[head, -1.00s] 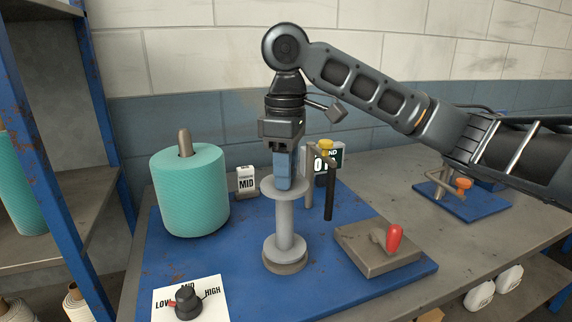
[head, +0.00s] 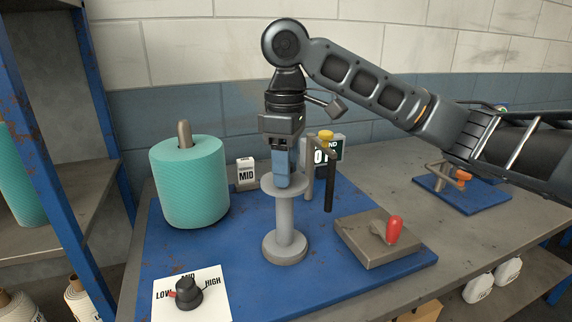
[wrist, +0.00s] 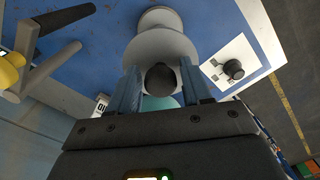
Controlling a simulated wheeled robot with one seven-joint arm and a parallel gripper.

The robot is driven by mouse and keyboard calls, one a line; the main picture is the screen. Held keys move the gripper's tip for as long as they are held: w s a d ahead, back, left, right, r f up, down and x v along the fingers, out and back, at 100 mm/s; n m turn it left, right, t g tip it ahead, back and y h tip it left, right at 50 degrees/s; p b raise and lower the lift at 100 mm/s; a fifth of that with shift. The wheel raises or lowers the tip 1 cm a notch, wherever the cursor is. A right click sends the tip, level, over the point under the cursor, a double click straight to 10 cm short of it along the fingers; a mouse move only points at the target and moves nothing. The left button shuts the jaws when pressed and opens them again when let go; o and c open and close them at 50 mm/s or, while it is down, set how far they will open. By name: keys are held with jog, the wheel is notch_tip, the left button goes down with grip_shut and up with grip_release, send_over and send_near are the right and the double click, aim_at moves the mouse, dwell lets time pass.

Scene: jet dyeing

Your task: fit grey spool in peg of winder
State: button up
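The grey spool (head: 285,218) stands upright over the round base of the winder on the blue plate (head: 230,250). Its lower flange appears to rest on that base, whose edge barely shows. The peg is hidden by the spool. My gripper (head: 282,184) points straight down at the top of the spool, fingertips at the upper flange. In the wrist view, the two fingers of my gripper (wrist: 158,80) stand on either side of a dark round stub at the spool's top, with the pale upper flange of the spool (wrist: 160,45) beyond.
A teal yarn package (head: 190,183) stands left of the spool. A black bar with a yellow knob (head: 326,135) stands close behind right. A red-handled lever (head: 394,230) is at right, a dial (head: 188,292) front left. Blue shelving (head: 95,150) borders the left.

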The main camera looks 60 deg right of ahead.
jog(key=shift+o, duration=1.2)
notch_tip(320, 180, up, 8)
jog(key=shift+f, duration=0.1)
jog(key=shift+c, duration=0.4)
